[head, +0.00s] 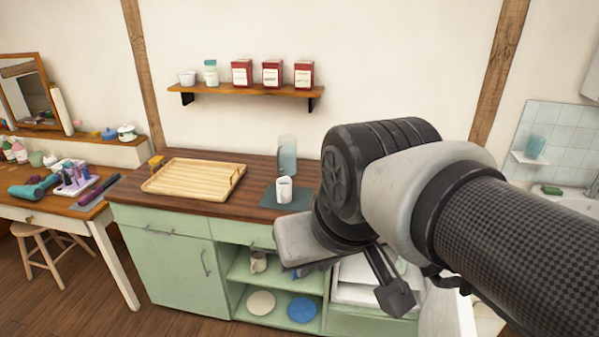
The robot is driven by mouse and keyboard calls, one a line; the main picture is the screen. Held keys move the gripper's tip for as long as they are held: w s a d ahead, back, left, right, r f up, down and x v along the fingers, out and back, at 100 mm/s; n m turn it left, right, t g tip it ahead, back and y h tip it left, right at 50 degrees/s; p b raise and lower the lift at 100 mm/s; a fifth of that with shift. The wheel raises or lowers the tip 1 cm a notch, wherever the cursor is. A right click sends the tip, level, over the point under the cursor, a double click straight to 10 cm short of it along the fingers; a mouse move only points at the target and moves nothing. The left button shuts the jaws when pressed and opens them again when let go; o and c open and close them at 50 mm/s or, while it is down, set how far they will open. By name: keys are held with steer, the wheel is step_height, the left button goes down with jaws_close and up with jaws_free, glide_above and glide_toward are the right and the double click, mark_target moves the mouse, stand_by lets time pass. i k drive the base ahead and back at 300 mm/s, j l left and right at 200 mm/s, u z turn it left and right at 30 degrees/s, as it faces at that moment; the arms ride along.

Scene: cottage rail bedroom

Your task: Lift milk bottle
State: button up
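No thing in the head view is clearly recognisable as a milk bottle. A tall, translucent bluish vessel (288,152) stands at the back of the wooden counter, behind a white cup (283,190). It may be the bottle, but I cannot tell. My arm reaches in from the right, in front of the counter's right part. My gripper (345,275) points down and away in front of the cabinet, apart from the vessel. Its wrist hides much of it, so its opening is unclear.
A wooden tray (173,190) lies on the counter (245,202), left of a dark mat (299,198). Red tins (272,74) line the wall shelf (245,89). Plates and a mug sit in the open cabinet below. My arm hides the counter's right part. A cluttered table stands left.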

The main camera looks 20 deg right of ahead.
mark_target(401, 264)
steer(key=k+l, duration=0.65)
steer(key=k, duration=0.15)
steer(key=l, duration=1.15)
steer(key=i+l, duration=0.1)
steer(key=l, duration=0.25)
steer(key=i+l, duration=0.1)
steer(key=l, duration=0.25)
steer(key=i+l, duration=0.1)
steer(key=l, duration=0.25)
steer(key=z, duration=0.1)
steer(key=k+j+z, duration=0.2)
steer(key=j, duration=0.2)
steer(key=k+j+z, duration=0.15)
steer(key=j, duration=0.25)
